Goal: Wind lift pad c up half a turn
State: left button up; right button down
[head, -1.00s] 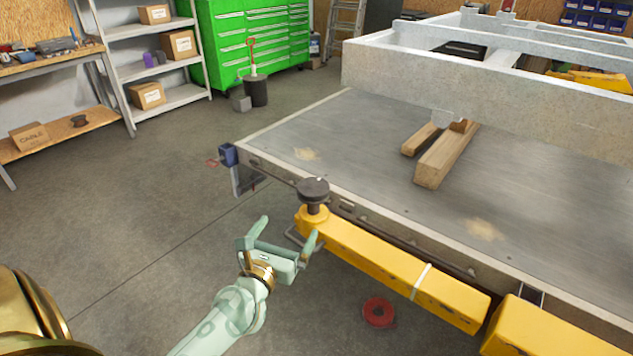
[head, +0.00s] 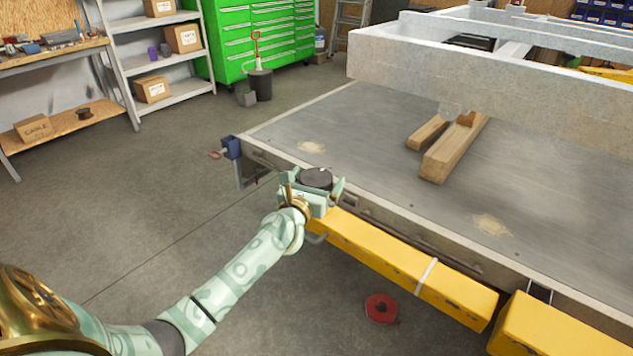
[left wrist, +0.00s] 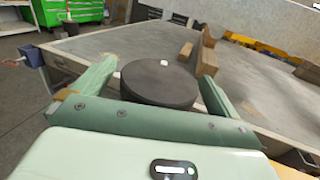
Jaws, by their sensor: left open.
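The lift pad (head: 316,178) is a dark round disc with a small white mark on top, at the left end of a yellow lift arm (head: 400,268). I see no letter on it. My left gripper (head: 315,190) is at the pad, its fingers on either side of it. In the left wrist view the pad (left wrist: 158,85) sits between the two open green fingers, with a gap visible beside the left finger; contact at the right one is hard to tell. The pad's stem is hidden behind the gripper. My right gripper is not in view.
A grey platform (head: 370,150) with a metal edge lies just behind the pad, bearing wooden blocks (head: 452,150) and a pale frame. A blue clamp (head: 232,147) is on its left corner.

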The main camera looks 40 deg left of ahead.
pick_arm(q)
jog(key=c, duration=1)
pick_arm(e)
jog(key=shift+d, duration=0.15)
pick_arm(q)
jog(key=shift+n+y, duration=0.3)
jog(key=shift+y, duration=0.2)
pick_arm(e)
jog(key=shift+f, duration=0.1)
